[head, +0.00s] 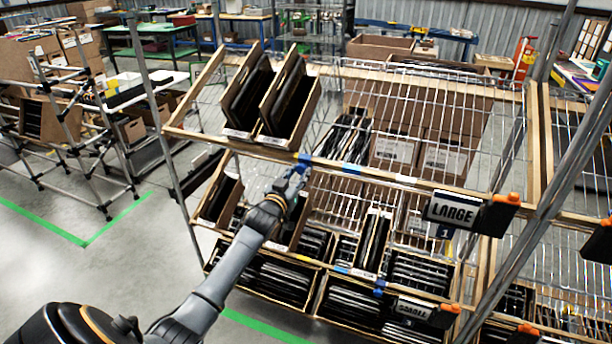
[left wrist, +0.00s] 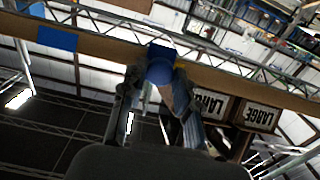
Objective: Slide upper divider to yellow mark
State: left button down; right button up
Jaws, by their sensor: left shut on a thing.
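The upper divider, a blue round-ended piece (left wrist: 160,67), sits at the wooden front rail of the upper shelf. Its blue end also shows in the head view (head: 304,159). My left gripper (head: 297,176) reaches up to it from below. In the left wrist view my left gripper (left wrist: 150,98) has its fingers on either side of the divider and is shut on it. A small yellowish patch shows beside the divider's blue end; I cannot tell whether it is the yellow mark. My right gripper is in neither view.
A blue tape patch (head: 352,168) is on the same rail, right of the divider. Tilted cartons (head: 317,107) with dark items stand on the upper shelf at left. A LARGE sign (head: 451,209) hangs at right. Lower cartons (head: 345,314) stand close below my arm.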

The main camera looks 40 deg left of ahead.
pick_arm(q)
jog(key=shift+s+a+r, duration=0.1)
jog(key=shift+a, duration=0.65)
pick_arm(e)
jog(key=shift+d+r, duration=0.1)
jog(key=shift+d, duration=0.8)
